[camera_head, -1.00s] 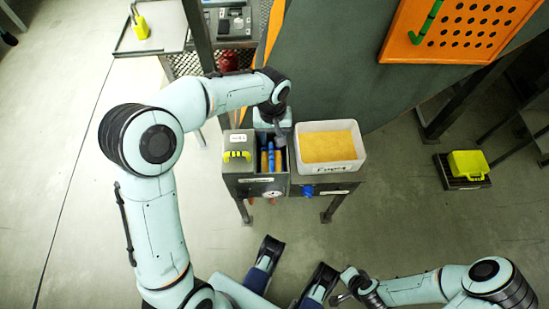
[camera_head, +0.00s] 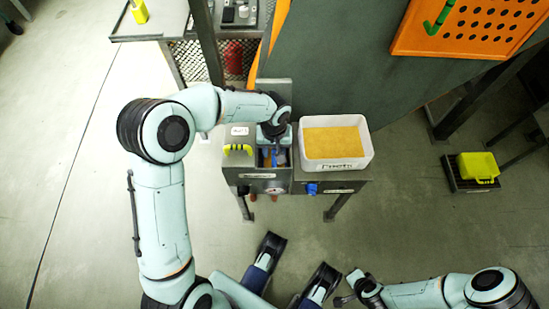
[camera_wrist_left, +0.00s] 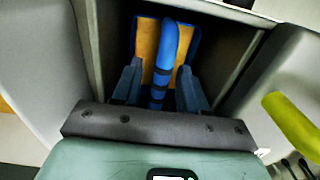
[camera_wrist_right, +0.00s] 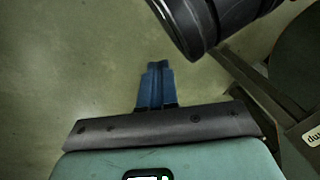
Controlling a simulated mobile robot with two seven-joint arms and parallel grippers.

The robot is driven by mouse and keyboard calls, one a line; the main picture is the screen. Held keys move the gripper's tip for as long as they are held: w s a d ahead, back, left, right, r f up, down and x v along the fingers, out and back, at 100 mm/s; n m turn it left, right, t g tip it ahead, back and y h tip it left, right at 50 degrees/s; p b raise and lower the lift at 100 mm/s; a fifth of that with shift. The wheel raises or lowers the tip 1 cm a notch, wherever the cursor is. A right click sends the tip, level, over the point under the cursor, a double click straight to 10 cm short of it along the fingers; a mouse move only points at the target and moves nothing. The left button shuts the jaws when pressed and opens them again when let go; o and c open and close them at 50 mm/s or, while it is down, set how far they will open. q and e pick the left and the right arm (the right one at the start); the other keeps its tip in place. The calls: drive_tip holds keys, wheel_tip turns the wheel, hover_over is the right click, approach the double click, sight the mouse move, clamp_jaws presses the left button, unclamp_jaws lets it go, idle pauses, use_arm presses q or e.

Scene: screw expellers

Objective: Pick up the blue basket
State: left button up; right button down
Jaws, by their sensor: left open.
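The blue basket (camera_wrist_left: 169,45), with a blue bar-like handle and an orange-yellow inside, sits down in a grey walled compartment of the machine. My left gripper (camera_wrist_left: 160,88) is open, with one finger on each side of the handle and visible space between. In the head view my left gripper (camera_head: 274,150) reaches down over the compartment and hides most of the basket. My right gripper (camera_wrist_right: 156,85) has its fingers together with nothing between them, above the floor.
A white bin (camera_head: 363,160) with orange-yellow material stands right of the compartment. A yellow-green handle (camera_head: 238,149) is on the machine's left part. Compartment walls stand close around my left gripper. A yellow-green container (camera_head: 478,167) is at the far right.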

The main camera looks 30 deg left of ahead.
use_arm(q)
clamp_jaws()
drive_tip(key=shift+r, duration=0.1)
